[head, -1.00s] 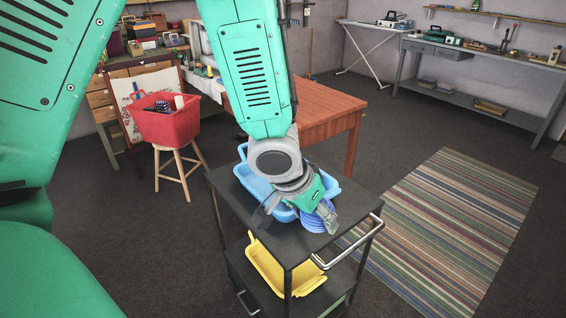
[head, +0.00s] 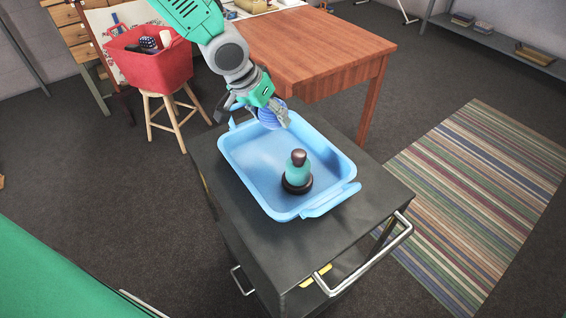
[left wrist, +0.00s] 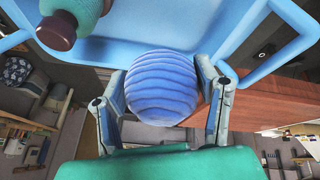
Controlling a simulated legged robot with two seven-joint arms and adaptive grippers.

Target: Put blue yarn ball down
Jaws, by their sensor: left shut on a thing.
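The blue yarn ball (head: 268,119) is between the fingers of my left gripper (head: 277,113), at the far rim of the light blue basket (head: 233,166). The left wrist view shows the ball (left wrist: 162,88) with a finger on each side and the basket (left wrist: 200,20) behind it. I cannot tell whether the ball touches the basket. A teal object with a dark knob and dark base (head: 298,172) stands upright inside the basket, towards its near right. My right gripper is not in view.
The basket sits on a black cart (head: 250,240) with a metal handle (head: 375,262). A wooden table (head: 310,50) stands close behind. A red basket (head: 150,65) with things in it rests on a stool at the left. A striped rug (head: 480,200) lies right.

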